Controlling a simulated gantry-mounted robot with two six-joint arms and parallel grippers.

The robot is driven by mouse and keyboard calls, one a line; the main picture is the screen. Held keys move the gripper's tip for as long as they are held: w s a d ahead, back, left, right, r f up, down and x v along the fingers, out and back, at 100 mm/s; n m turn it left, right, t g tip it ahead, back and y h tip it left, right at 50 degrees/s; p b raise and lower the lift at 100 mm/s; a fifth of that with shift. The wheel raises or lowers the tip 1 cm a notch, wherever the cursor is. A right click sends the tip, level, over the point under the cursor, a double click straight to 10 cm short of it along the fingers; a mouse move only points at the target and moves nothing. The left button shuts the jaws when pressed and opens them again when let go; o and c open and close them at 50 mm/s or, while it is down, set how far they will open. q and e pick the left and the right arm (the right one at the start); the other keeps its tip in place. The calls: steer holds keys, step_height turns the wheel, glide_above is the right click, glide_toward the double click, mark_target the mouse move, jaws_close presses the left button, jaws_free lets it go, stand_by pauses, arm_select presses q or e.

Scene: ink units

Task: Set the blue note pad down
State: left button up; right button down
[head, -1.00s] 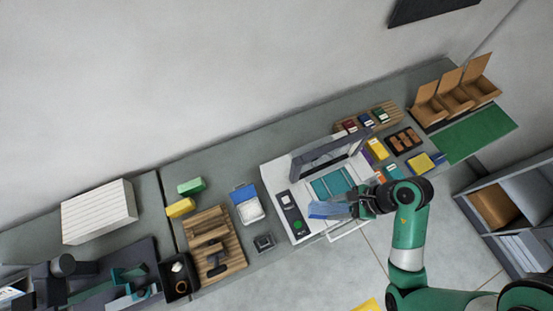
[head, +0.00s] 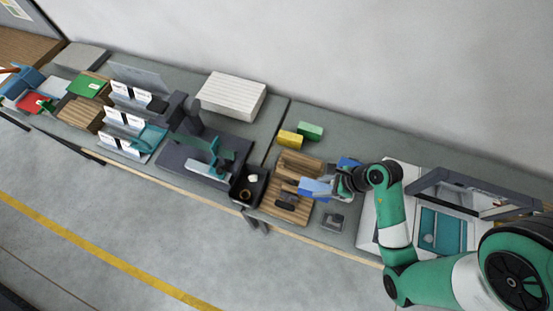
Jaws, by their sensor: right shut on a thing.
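The blue note pad (head: 314,187) is light blue and sticks out to the left from the jaws of my right gripper (head: 334,186). The gripper is shut on its right end, which is partly hidden by the jaws. The pad shows over the right part of a slatted wooden board (head: 297,163). I cannot tell its exact height above the board. My left gripper is not in the head view.
Dark tools (head: 287,200) lie on the wooden board. A black tray (head: 249,186) stands left of it, a small grey block (head: 334,221) right of it. Yellow (head: 289,139) and green (head: 310,131) blocks lie behind. A white machine (head: 405,175) with a raised frame is at the right.

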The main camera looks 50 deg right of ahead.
steer(key=shift+w+d+f, duration=0.1)
steer(key=shift+w+f, duration=0.1)
steer(key=shift+f, duration=0.4)
steer(key=shift+w+d, duration=0.15)
arm_select(q)
steer(key=shift+y, duration=0.3)
steer(key=shift+s+a+f+b, duration=0.1)
steer(key=shift+a+f+b, duration=0.05)
steer(key=shift+f+b, duration=1.15)
steer(key=shift+a+f+b, duration=0.1)
steer(key=shift+f+b, duration=1)
steer(key=shift+f, duration=0.35)
arm_select(e)
steer(key=shift+w+d+f, duration=1.5)
steer(key=shift+w+f, duration=0.2)
steer(key=shift+f, duration=0.45)
steer(key=shift+w+d+f, duration=1.5)
steer(key=shift+w+f, duration=0.25)
steer(key=shift+f, duration=0.35)
steer(key=shift+w+d+f, duration=1.5)
steer(key=shift+w+f, duration=0.2)
steer(key=shift+f, duration=0.45)
steer(key=shift+f, duration=0.2)
steer(key=shift+c, duration=1.7)
jaws_free()
arm_select(q)
steer(key=shift+f, duration=0.1)
